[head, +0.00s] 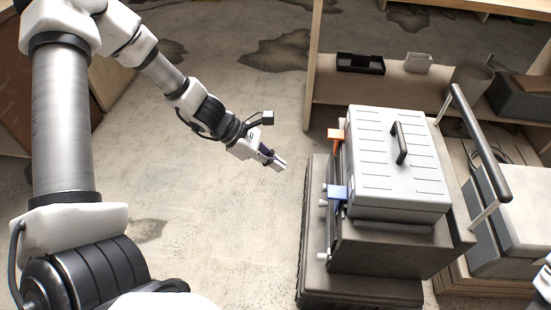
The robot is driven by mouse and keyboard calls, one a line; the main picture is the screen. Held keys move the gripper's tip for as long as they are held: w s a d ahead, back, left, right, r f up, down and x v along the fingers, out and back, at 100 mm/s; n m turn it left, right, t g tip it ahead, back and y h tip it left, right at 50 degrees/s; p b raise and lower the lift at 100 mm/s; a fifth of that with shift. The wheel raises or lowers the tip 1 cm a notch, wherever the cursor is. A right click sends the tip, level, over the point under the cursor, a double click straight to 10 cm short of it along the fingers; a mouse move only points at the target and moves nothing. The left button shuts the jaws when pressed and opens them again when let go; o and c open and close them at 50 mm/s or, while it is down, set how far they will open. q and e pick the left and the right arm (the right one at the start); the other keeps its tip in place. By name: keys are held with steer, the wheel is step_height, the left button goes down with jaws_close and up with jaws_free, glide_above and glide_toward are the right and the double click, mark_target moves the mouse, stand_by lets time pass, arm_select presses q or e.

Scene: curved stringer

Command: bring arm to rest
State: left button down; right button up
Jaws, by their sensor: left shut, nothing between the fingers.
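My left arm comes in from the left of the head view and reaches toward the middle. Its gripper (277,162) is shut and empty, held over bare floor. It is apart from the grey case stack to its right. My right gripper does not show; only a small white part shows at the lower right edge.
A light grey case (385,180) with a black handle sits on a dark box (385,250). Orange (336,134) and blue (337,192) parts stick out on its left. A wooden shelf (325,85) stands behind. Stained concrete floor (215,230) is clear at the middle.

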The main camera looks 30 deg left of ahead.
arm_select(q)
steer(key=s+f+m+g+y, duration=0.4)
steer(key=s+f+m, duration=0.45)
steer(key=s, duration=0.55)
steer(key=s+f+m+g+y, duration=0.45)
steer(key=s+f+m, duration=0.25)
steer(key=s+f, duration=0.45)
steer(key=w+d+m+t, duration=0.2)
steer(key=w+m+t, duration=0.25)
steer(key=m, duration=0.25)
step_height(320, 180, up, 16)
steer(key=p, duration=1.5)
steer(key=shift+s, duration=0.2)
